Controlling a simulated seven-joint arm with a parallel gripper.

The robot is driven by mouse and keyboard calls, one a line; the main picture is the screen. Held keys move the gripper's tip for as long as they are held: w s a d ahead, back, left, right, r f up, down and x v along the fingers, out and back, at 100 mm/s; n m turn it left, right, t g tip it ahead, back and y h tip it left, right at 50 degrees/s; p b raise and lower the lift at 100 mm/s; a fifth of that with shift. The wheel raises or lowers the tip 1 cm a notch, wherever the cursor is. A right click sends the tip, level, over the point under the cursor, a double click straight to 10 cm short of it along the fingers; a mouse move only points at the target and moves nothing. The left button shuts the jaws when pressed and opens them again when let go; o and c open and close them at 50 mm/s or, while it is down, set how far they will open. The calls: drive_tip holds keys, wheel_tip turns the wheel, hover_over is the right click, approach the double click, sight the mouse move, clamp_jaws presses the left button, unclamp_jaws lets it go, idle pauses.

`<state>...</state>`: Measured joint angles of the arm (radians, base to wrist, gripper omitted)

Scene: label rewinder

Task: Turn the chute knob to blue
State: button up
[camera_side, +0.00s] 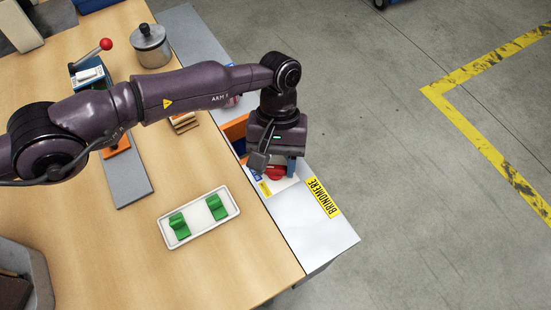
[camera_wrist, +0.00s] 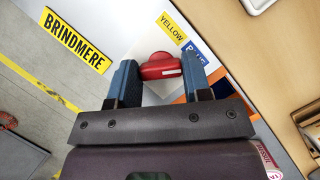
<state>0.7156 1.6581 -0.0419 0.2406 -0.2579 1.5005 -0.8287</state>
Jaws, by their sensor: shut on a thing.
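The chute knob (camera_wrist: 160,66) is red, with a white mark on its near right face in the wrist view. It also shows in the side view (camera_side: 275,173) below my gripper. My gripper (camera_wrist: 161,69) is shut on the knob, one blue finger at each end. A YELLOW label (camera_wrist: 172,27) lies above and right of the knob in the wrist view. A BLUE label (camera_wrist: 193,54), partly hidden by the right finger, lies beside it. I cannot tell for sure which label the mark points at.
A white tray (camera_side: 192,228) with two green pieces stands on the wooden table. The knob's pale panel carries a BRINDMERE plate (camera_side: 323,197). An orange part (camera_side: 236,130) is close behind my gripper. A metal pot (camera_side: 151,46) and a red-tipped lever (camera_side: 104,45) stand farther back.

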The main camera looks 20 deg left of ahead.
sight(275, 166)
drive_tip(key=shift+a, duration=0.1)
drive_tip(key=o, duration=0.9)
drive_tip(key=shift+r, duration=0.1)
wheel_tip(275, 166, up, 3)
drive_tip(key=shift+r, duration=0.2)
drive_tip(key=s+a+r, duration=0.4)
drive_tip(key=a, duration=0.1)
drive_tip(key=s+a+r, duration=0.5)
drive_tip(key=shift+s+r, duration=0.2)
drive_tip(key=shift+s, duration=0.1)
idle(0.4)
